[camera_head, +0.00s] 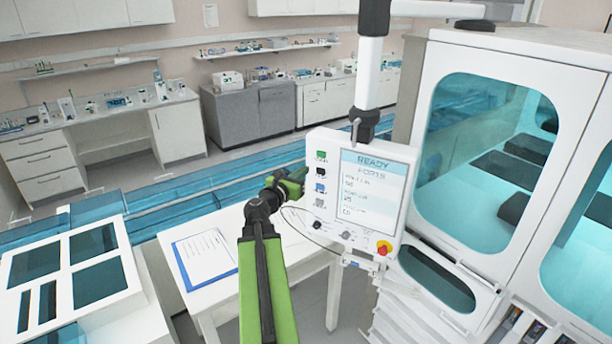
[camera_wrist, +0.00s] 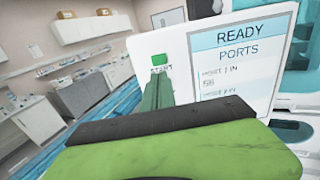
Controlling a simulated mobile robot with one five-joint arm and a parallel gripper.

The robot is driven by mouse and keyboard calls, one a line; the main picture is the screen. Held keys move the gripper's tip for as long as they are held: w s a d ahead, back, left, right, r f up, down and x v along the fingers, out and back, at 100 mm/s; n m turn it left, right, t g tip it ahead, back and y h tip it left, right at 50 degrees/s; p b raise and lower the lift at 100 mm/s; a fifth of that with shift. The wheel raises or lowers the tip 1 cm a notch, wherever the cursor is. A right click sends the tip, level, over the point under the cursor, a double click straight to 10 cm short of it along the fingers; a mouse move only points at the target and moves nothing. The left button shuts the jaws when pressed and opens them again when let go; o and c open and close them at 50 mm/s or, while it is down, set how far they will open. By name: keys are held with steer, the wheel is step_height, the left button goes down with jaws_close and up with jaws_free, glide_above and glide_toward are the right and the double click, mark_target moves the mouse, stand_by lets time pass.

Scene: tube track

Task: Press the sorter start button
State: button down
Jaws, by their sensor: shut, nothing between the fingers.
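The sorter's white control panel (camera_head: 332,140) hangs from a column, and its screen (camera_head: 372,188) reads READY and PORTS. The green start button (camera_head: 321,156) is the top one in a column along the panel's left side. In the wrist view the start button (camera_wrist: 160,59) has the label START under it. My gripper (camera_head: 299,174) is shut and empty, at the panel's left edge and a little below the start button in the picture. In the wrist view the closed green fingertips (camera_wrist: 158,82) point at the panel just below the label. I cannot tell whether they touch the panel.
Below the start button sit a black button (camera_head: 321,173), a blue button (camera_head: 320,188) and a grey one (camera_head: 320,203). A red emergency stop (camera_head: 384,247) is at the panel's bottom right. A white table (camera_head: 215,285) with a clipboard (camera_head: 204,256) stands below. The glazed machine (camera_head: 425,100) is at right.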

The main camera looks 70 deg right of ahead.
steer(key=d, duration=0.3)
steer(key=s+d, duration=0.1)
steer(key=d, duration=0.6)
steer(key=shift+s+d, duration=0.15)
steer(key=shift+s, duration=0.1)
steer(key=shift+w, duration=0.1)
steer(key=shift+d+r, duration=0.1)
steer(key=shift+d, duration=0.65)
glide_toward(320, 155)
steer(key=a, duration=0.5)
steer(key=shift+w+a+r, duration=0.1)
steer(key=shift+w+a, duration=0.25)
steer(key=shift+w, duration=0.05)
